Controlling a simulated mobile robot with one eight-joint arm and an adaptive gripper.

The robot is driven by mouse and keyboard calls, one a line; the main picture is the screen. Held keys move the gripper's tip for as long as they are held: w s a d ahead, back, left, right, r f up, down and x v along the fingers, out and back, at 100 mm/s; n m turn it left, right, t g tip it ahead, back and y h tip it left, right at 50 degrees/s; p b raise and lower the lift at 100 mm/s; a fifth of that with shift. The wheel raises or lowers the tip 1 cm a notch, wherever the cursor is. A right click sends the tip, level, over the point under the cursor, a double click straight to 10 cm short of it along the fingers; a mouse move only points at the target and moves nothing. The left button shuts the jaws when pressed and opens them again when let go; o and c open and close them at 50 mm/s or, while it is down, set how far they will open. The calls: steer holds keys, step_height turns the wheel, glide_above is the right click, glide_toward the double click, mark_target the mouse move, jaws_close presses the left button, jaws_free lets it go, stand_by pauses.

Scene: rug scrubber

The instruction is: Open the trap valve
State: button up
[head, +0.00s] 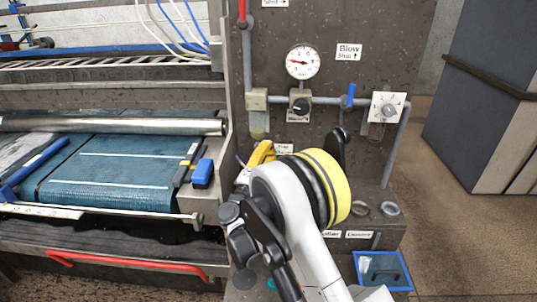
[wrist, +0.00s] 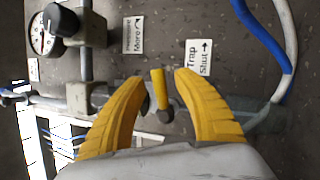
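The trap valve's yellow handle (wrist: 158,90) shows in the wrist view, on a grey fitting with a dark round end. The label "Trap Shut" with an arrow (wrist: 198,57) is beside it on the panel. My gripper (wrist: 158,77) has its two yellow fingers apart, one on each side of the handle, with visible gaps. No grip on it shows. In the head view my gripper (head: 262,153) is at the panel below the left pipe fitting, and my arm hides the trap valve there.
Near my gripper are a pressure gauge (head: 302,61), a black regulator knob (head: 301,105) and a filter bowl (head: 258,125). A blue-handled valve (head: 350,95) and a dial plate (head: 388,107) are right. The rug machine (head: 110,165) stands left, with a blue-capped part (head: 203,173) near my gripper.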

jaws_close()
